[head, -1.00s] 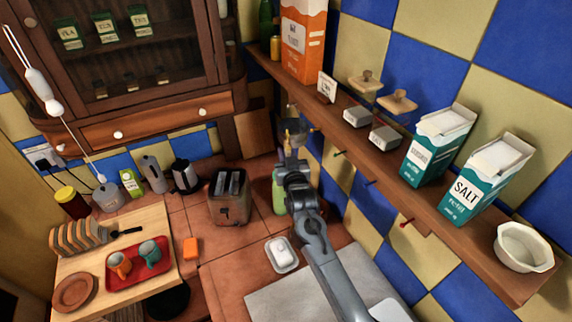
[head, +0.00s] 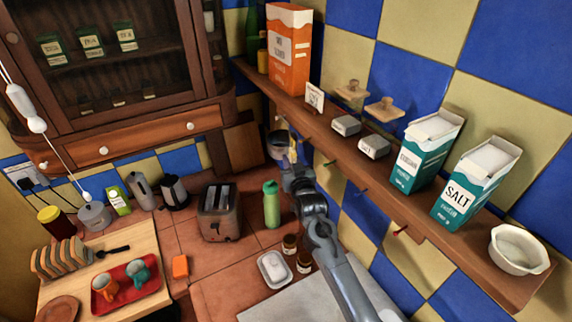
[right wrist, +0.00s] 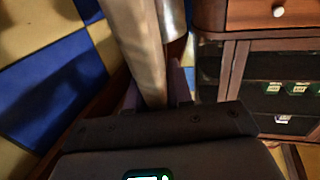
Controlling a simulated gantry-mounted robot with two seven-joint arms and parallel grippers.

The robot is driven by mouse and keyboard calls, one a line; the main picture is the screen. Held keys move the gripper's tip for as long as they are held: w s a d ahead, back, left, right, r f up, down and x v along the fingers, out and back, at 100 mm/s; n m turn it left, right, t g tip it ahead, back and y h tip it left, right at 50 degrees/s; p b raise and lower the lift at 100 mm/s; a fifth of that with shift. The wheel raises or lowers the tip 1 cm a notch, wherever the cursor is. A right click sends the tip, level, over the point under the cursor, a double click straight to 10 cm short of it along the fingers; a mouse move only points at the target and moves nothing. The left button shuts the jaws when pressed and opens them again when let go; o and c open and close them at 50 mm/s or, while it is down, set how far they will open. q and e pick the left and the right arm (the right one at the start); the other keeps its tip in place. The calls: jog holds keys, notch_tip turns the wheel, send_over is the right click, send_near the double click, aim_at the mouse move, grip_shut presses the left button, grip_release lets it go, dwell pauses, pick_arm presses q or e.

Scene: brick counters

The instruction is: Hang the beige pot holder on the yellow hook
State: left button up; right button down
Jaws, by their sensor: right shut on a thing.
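My right gripper (head: 288,162) is near the far end of the wall shelf, below its edge. It is shut on a beige thing (right wrist: 146,45), which I take for the pot holder; the right wrist view shows its long narrow edge between the fingers. In the head view only a small pale piece of it (head: 293,152) shows by the fingertips. A green hook (head: 330,162), a blue hook (head: 363,191) and a red hook (head: 401,230) stick out under the shelf. I cannot make out the yellow hook. My left gripper is not in view.
A grey metal thing (head: 278,142) is close beside my right gripper. The wall shelf (head: 440,236) carries cartons, small boxes and a white bowl. A toaster (head: 218,212), a green bottle (head: 271,204) and two dark jars (head: 289,245) stand on the counter below.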

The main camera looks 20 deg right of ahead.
jog(key=shift+w+d+f+b, duration=0.15)
jog(key=shift+d+f+b, duration=0.1)
jog(key=shift+d, duration=0.5)
jog(key=shift+w+d+f+b, duration=0.1)
jog(key=shift+w+d+b, duration=0.15)
jog(key=shift+d, duration=0.5)
jog(key=shift+w+d+f+b, duration=0.1)
jog(key=shift+d+f+b, duration=0.15)
jog(key=shift+d, duration=0.5)
jog(key=c, duration=0.9)
grip_release()
jog(key=shift+s, duration=0.15)
